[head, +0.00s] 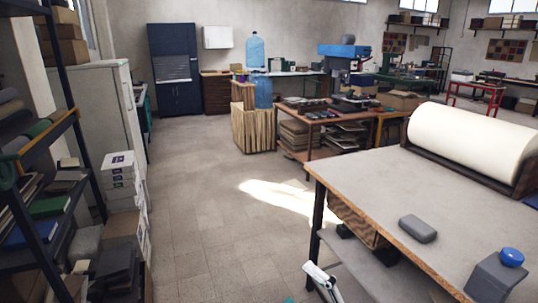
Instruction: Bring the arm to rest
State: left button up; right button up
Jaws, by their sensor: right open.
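My left gripper is not in view.
The workbench holds a large cream roll (465,140), a grey rounded block (417,229) and a blue-knobbed device (510,257). Shelving (60,130) with boxes and books lines the left. The tiled floor (200,220) between is clear. A wooden table (330,113) stands further back.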

jog(key=s+d+f+m+t+h, duration=0.1)
jog(key=s+d+f+m+h, duration=0.1)
jog(key=d+f+m+h, duration=0.4)
jog(key=s+d+f+m+h, duration=0.2)
jog(key=f+m+h, duration=0.1)
jog(key=f+m, duration=0.5)
jog(key=s+d+f+m+g+h, duration=0.4)
jog(key=s+f+m, duration=0.4)
jog(key=s+f, duration=0.3)
notch_tip(320, 180, down, 2)
jog(key=shift+s+d, duration=0.3)
jog(key=shift+d, duration=0.4)
